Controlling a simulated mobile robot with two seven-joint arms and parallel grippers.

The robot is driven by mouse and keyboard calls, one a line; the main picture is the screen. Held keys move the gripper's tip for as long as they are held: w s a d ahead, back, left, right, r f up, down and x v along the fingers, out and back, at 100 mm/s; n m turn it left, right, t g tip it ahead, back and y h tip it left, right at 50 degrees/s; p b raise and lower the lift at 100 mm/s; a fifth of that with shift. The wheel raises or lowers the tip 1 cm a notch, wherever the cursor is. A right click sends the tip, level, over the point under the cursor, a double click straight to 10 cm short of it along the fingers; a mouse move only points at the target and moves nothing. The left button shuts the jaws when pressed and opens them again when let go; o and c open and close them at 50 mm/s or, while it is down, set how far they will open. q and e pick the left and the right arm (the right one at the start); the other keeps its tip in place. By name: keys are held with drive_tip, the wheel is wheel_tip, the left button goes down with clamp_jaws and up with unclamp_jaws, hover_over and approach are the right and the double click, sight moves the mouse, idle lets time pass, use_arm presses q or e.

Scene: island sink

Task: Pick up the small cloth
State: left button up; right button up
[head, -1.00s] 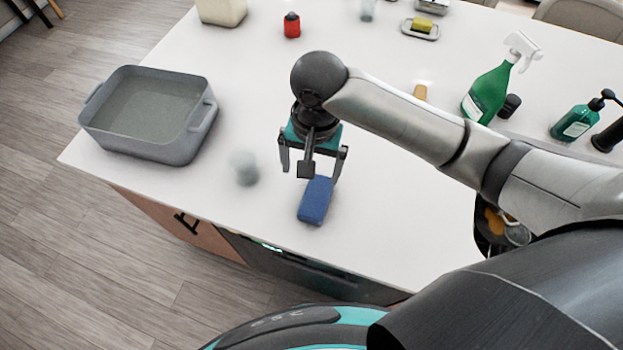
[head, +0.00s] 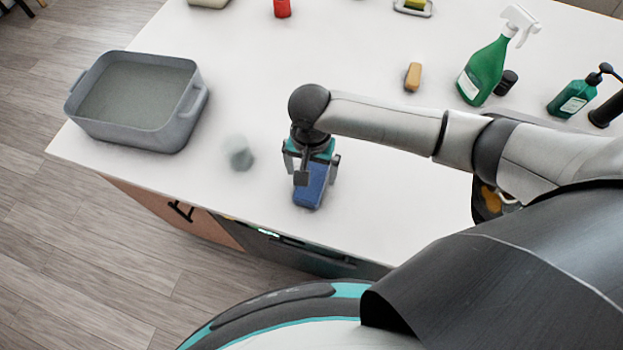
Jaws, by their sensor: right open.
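A small blue folded cloth (head: 312,189) lies on the white countertop near its front edge. My right gripper (head: 311,180) is open directly over the cloth, with its fingers on either side of the cloth's far part. The gripper hides the far end of the cloth. I cannot tell whether the fingers touch it. My left gripper is not in view.
A grey tub (head: 133,134) stands on the left of the counter. A small translucent glass (head: 239,154) is left of the cloth. A brown sponge-like block (head: 413,77), a green spray bottle (head: 484,72) and a green pump bottle (head: 573,98) stand to the right.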

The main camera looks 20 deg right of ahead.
sight(312, 178)
wheel_tip(312, 178, down, 3)
drive_tip(key=shift+f, duration=0.2)
drive_tip(key=shift+d, duration=0.1)
drive_tip(key=c, duration=1.3)
drive_tip(key=shift+r, duration=0.15)
wheel_tip(312, 178, up, 20)
drive_tip(key=p, duration=0.2)
